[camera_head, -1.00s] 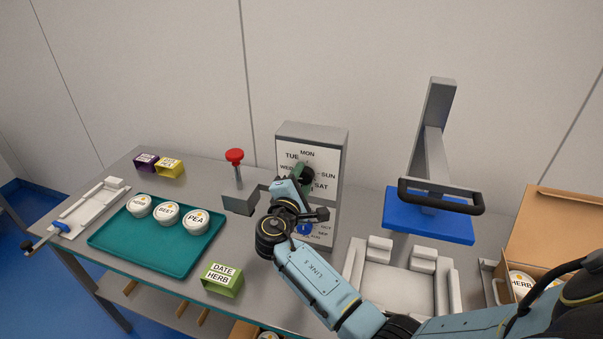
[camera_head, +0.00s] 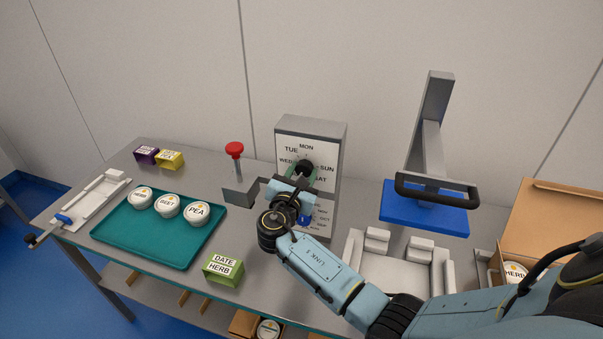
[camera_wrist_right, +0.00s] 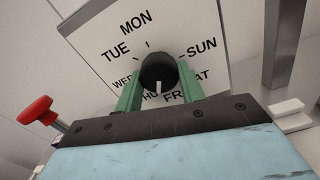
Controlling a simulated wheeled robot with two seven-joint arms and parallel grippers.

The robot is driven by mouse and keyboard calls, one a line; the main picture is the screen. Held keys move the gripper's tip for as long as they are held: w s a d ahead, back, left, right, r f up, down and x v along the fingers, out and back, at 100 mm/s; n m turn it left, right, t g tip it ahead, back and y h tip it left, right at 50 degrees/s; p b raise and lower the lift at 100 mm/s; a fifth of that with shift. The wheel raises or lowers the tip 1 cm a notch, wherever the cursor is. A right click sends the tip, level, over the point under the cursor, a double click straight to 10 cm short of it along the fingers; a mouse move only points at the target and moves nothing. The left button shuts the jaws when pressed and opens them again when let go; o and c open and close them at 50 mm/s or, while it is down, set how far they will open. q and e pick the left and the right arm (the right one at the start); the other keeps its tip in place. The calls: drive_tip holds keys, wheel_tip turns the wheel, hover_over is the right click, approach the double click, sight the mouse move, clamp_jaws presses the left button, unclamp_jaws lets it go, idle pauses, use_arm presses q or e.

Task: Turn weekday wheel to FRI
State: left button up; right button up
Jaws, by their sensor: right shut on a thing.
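The weekday wheel is a dark round knob (camera_wrist_right: 158,70) on a white dial face (camera_wrist_right: 95,40) lettered with weekdays; in the head view the knob (camera_head: 305,169) sits high on a grey box (camera_head: 331,148). My right gripper (camera_wrist_right: 160,78) is shut on the knob, with one green finger on each side. The knob's pale pointer mark faces down in the wrist view, close to the FRI lettering; I cannot tell whether it lines up exactly. MON, TUE and SUN read clearly. My left gripper is not in view.
A smaller blue knob (camera_head: 305,218) sits lower on the box, partly behind my wrist. A red-topped lever (camera_head: 235,150) stands close left. A blue press plate (camera_head: 440,219) is right.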

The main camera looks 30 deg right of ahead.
drive_tip(key=n, duration=0.5)
drive_tip(key=shift+s+f, duration=0.1)
drive_tip(key=shift+n, duration=0.3)
idle(0.4)
drive_tip(key=o, duration=1)
drive_tip(key=shift+c, duration=0.2)
drive_tip(key=b+v, duration=0.1)
drive_tip(key=v, duration=1.2)
drive_tip(key=shift+b, duration=0.4)
drive_tip(key=shift+s+a, duration=0.1)
drive_tip(key=shift+s, duration=0.05)
